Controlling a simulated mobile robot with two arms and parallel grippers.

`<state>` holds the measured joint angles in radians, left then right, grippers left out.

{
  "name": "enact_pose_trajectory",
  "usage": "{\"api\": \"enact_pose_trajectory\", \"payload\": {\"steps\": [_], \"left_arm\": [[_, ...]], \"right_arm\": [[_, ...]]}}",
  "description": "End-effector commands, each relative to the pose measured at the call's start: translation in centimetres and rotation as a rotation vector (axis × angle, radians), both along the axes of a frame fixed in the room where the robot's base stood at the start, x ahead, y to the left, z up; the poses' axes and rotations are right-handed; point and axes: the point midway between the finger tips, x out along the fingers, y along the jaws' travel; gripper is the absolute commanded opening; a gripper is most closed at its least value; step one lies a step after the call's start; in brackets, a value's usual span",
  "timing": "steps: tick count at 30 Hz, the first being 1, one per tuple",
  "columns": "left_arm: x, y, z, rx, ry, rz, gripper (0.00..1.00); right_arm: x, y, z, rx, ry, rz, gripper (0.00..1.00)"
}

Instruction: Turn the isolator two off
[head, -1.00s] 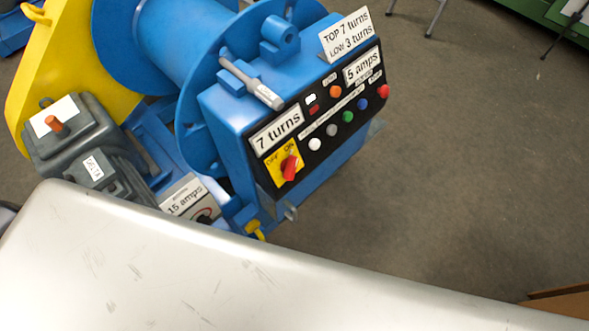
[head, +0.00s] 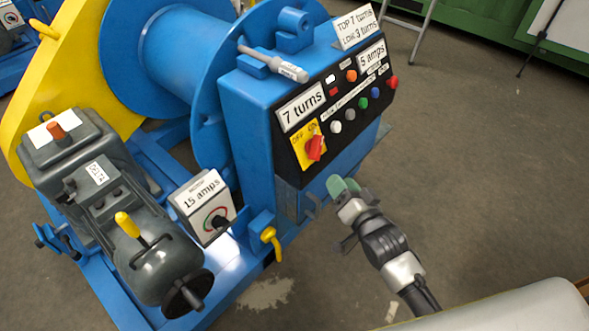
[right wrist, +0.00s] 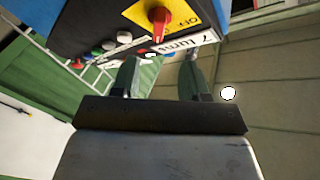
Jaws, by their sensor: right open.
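A red rotary switch knob (head: 315,148) sits on a yellow plate (head: 299,152) marked OFF and ON, on the black panel front of the blue winch box. No label reading "isolator two" is legible. The knob also shows upside down at the top of the right wrist view (right wrist: 158,20), with OFF readable beside it. I cannot tell its exact setting. My right gripper (head: 343,187) is open and empty, with green fingertips, just below and right of the knob, apart from it. In the wrist view its fingers (right wrist: 160,75) point toward the panel. My left gripper is not in view.
Coloured buttons (head: 363,103) and a "7 turns" label (head: 301,106) sit beside the knob. A "15 amps" box (head: 203,205), a grey motor (head: 130,225) and a yellow-handled lever (head: 271,238) stand lower left. Open floor (head: 480,170) lies to the right.

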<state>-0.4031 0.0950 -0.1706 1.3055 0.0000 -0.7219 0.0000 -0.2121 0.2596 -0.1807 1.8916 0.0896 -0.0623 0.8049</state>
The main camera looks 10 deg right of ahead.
Motion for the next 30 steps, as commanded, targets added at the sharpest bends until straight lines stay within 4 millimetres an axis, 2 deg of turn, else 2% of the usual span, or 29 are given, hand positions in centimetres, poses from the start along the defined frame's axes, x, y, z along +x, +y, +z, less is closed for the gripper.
{"api": "enact_pose_trajectory", "payload": {"steps": [5, 12, 18, 23, 30], "left_arm": [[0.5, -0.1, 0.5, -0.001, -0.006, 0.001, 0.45], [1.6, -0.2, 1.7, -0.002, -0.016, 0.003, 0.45], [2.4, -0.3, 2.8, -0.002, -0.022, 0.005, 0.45], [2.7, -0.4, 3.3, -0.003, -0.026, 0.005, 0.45], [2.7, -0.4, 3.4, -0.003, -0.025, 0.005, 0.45]], "right_arm": [[1.9, 0.5, 0.3, 0.005, -0.007, 0.001, 0.45], [6.4, 1.6, 0.2, 0.003, -0.007, 0.001, 0.45], [9.2, 2.3, 0.2, 0.003, -0.004, 0.001, 0.45], [10.2, 2.6, 0.2, 0.002, -0.003, 0.001, 0.45], [10.4, 2.6, 0.2, 0.002, -0.003, 0.001, 0.45]]}}
